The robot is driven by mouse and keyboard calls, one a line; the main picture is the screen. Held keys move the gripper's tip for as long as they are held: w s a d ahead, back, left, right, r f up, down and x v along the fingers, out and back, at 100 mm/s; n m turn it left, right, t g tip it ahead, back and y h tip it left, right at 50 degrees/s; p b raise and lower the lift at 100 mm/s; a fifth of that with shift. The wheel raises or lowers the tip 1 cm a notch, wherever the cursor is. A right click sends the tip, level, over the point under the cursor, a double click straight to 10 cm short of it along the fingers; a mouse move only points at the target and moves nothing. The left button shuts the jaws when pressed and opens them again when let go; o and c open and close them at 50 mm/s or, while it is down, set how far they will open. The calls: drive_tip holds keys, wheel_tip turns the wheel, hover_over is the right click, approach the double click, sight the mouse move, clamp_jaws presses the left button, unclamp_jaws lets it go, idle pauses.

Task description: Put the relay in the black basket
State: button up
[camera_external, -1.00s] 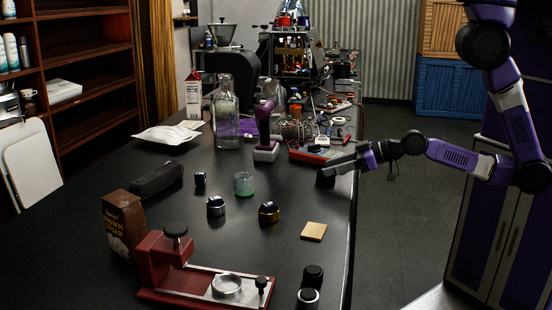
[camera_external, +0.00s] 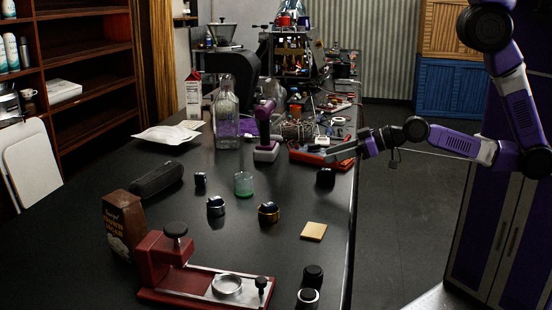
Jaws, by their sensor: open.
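I cannot pick out the relay for certain. A small dark block (camera_external: 325,177) stands near the table's right edge, and another small dark piece (camera_external: 200,180) stands left of the middle. No black basket can be clearly made out; a long black case-like object (camera_external: 157,179) lies at the left of the table. My gripper (camera_external: 333,154) is open, reaching in from the right above the table's right edge. It is just above and behind the small dark block in the picture, apart from it. Nothing shows held between the fingers.
A red multimeter-like device (camera_external: 310,155) lies close to my gripper. A purple tool (camera_external: 265,130), glass bottle (camera_external: 227,115), green-tinted glass (camera_external: 243,184) and metal cups stand mid-table. A red press-like stand (camera_external: 165,265) is in front. The floor at right is clear.

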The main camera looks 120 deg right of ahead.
wheel_tip(320, 180, up, 3)
drive_tip(key=shift+p, duration=1)
drive_tip(key=w+a+r+n+t+y+b, duration=0.1)
drive_tip(key=a+n+t+b, duration=0.1)
drive_tip(key=a, duration=0.5)
drive_tip(key=a+r+n+t+b, duration=0.1)
drive_tip(key=a+r+t, duration=0.15)
drive_tip(key=a, duration=0.35)
drive_tip(key=s+a+f+n+y+b, duration=0.1)
drive_tip(key=s+a+f+n+y, duration=0.1)
drive_tip(key=a, duration=0.3)
drive_tip(key=s+a+f+n+y+b, duration=0.1)
drive_tip(key=s+a+f+n+y, duration=0.1)
drive_tip(key=a, duration=0.3)
drive_tip(key=s+a+f+n+y+b, duration=0.2)
drive_tip(key=a+y, duration=0.2)
drive_tip(key=a, duration=0.2)
drive_tip(key=shift+s+t+y, duration=0.3)
drive_tip(key=shift+s+t, duration=0.05)
